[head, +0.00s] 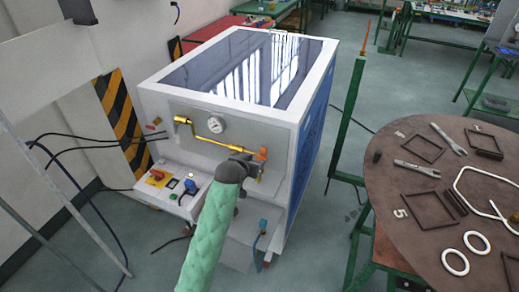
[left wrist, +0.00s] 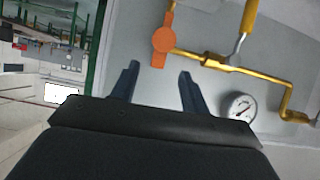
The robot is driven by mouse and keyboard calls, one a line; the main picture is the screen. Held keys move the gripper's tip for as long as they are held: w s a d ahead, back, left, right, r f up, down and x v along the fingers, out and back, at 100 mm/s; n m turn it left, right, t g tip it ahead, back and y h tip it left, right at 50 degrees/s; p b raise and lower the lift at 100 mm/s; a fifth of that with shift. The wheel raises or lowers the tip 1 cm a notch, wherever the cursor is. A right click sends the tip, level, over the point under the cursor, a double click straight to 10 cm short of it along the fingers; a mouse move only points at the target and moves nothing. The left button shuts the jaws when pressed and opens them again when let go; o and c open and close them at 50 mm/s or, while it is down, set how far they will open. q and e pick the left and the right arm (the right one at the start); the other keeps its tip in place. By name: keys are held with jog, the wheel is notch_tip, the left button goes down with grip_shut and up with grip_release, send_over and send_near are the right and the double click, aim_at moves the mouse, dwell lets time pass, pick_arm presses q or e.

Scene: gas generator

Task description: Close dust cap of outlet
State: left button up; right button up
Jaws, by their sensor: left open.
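The gas generator (head: 190,125) is a white and blue box with a glossy dark top. A yellow outlet pipe (head: 212,137) runs across its grey front panel; it also shows in the left wrist view (left wrist: 240,69). At the pipe's end is the orange dust cap (head: 263,153), partly behind my gripper. In the left wrist view the orange part (left wrist: 163,40) lies just beyond my fingertips, and I cannot tell whether the cap is seated. My left gripper (head: 252,162) is open and empty at the panel; its two fingers also show apart (left wrist: 157,72). My right gripper is out of view.
A pressure gauge (head: 217,125) sits on the pipe, close to my left gripper. A control box (head: 172,190) with cables is below left. A round brown table (head: 425,200) with tools stands at the right, with a green post (head: 351,110) between.

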aim_at(263, 148)
pick_arm(q)
jog(key=shift+t, duration=0.7)
jog(key=w+p, duration=0.1)
jog(key=w, duration=0.1)
jog(key=w+d+p, duration=0.1)
jog(key=w, duration=0.1)
jog(key=w+d+p, duration=0.1)
jog(key=w, duration=0.2)
jog(key=shift+w+d+f+p, duration=0.1)
jog(key=shift+f+p, duration=0.15)
jog(key=shift+p, duration=0.1)
jog(key=shift+w+d+f, duration=0.1)
jog(key=shift+w+f, duration=0.25)
jog(key=shift+w, duration=0.05)
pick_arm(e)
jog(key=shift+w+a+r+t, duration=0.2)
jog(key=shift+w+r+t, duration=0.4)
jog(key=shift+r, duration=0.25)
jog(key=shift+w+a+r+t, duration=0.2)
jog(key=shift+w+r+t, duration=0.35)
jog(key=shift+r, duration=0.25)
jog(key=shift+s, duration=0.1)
pick_arm(q)
grip_shut()
